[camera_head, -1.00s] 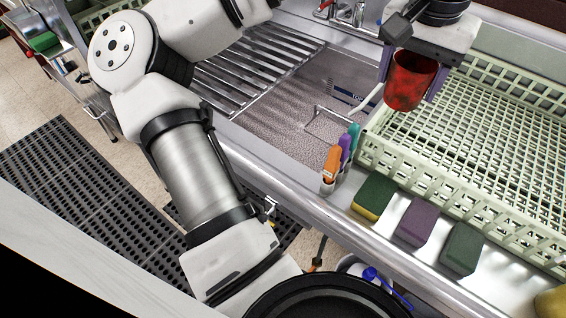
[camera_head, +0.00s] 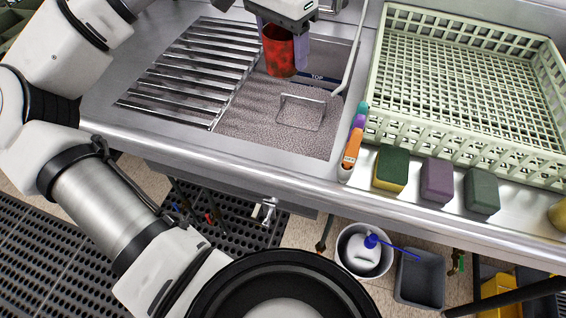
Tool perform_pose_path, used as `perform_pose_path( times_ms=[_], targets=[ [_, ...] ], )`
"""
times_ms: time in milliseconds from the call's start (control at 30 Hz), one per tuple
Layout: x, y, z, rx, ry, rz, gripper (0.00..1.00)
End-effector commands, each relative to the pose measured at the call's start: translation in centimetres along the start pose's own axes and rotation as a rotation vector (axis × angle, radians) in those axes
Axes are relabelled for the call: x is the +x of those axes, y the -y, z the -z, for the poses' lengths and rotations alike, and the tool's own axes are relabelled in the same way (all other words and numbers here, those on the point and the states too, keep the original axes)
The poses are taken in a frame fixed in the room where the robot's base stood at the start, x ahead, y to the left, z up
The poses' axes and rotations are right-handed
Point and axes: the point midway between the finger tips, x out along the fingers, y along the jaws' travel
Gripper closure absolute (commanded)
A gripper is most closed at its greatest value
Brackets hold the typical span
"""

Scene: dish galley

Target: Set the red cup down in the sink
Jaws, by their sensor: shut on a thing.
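The red cup (camera_head: 279,52) is mottled red and hangs upright at the top centre of the head view. My gripper (camera_head: 281,36) is shut on it, with one finger at each side of the cup. The sink (camera_head: 245,120) lies below and around the cup in the picture, with a speckled grey floor. The cup appears above the back part of the basin, near the right end of the slatted rack. Its base seems clear of the sink floor, but the exact height is hard to tell.
A slatted metal rack (camera_head: 190,75) covers the sink's left part. A wire handle (camera_head: 301,112) stands in the basin. A pale green dish rack (camera_head: 400,128) is on the right. Colored-handled tools (camera_head: 352,150) and sponges (camera_head: 391,168) line the front edge.

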Motion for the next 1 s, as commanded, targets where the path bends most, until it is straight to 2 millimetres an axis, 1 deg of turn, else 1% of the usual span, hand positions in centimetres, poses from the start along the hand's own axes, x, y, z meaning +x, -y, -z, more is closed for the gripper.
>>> perform_pose_path(
  times_ms=[33, 267, 567, 867, 1000],
  targets=[
    [1.2, 0.3, 0.3, 0.095, 0.000, -0.015, 0.66],
    [4.9, 1.9, 1.7, 0.581, -0.001, -0.075, 0.66],
    [10.3, 3.7, 3.3, 1.220, 0.001, -0.152, 0.66],
    [16.2, 5.2, 4.6, 1.867, 0.002, -0.231, 0.66],
    [19.1, 5.8, 5.1, 2.173, 0.003, -0.268, 0.66]
  ],
)
